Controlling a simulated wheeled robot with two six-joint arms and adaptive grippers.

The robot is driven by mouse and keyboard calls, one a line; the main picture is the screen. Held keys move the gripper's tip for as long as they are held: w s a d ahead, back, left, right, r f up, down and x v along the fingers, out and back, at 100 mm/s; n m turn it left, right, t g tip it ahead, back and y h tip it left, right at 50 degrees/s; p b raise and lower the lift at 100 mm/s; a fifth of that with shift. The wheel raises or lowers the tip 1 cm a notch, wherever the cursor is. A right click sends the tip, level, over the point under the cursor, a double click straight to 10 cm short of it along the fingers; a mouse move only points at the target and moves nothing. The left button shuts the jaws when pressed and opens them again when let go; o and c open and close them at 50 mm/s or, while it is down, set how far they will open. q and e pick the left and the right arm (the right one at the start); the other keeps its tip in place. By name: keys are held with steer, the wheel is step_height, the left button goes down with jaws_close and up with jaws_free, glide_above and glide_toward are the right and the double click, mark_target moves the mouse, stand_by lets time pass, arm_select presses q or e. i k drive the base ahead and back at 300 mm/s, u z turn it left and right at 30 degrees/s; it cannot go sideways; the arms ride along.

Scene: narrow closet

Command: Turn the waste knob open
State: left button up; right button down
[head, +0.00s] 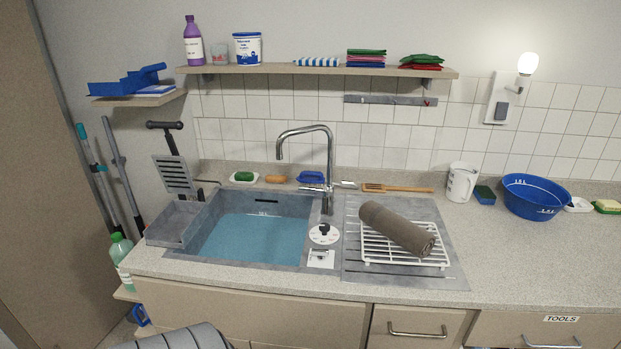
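The waste knob (324,230) is a small black knob on a round white dial, on the grey sink deck just right of the basin. A white label plate (320,258) lies in front of it. Its exact pointing direction is too small to read. The grey sink (307,239) holds blue-tinted water (250,240), and the drain is not visible through it. A chrome tap (329,160) stands behind the knob, its spout turned left over the basin. Neither of my grippers is in view.
A rolled brown mat (397,228) lies on a white wire rack (375,256) right of the knob. A grey tray (178,223) sits at the basin's left. A blue bowl (536,195) and white jug (460,182) stand farther right. The counter's right front is clear.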

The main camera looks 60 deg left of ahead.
mark_target(321, 254)
steer(key=u, duration=0.65)
steer(key=i, duration=0.8)
steer(key=u, duration=0.9)
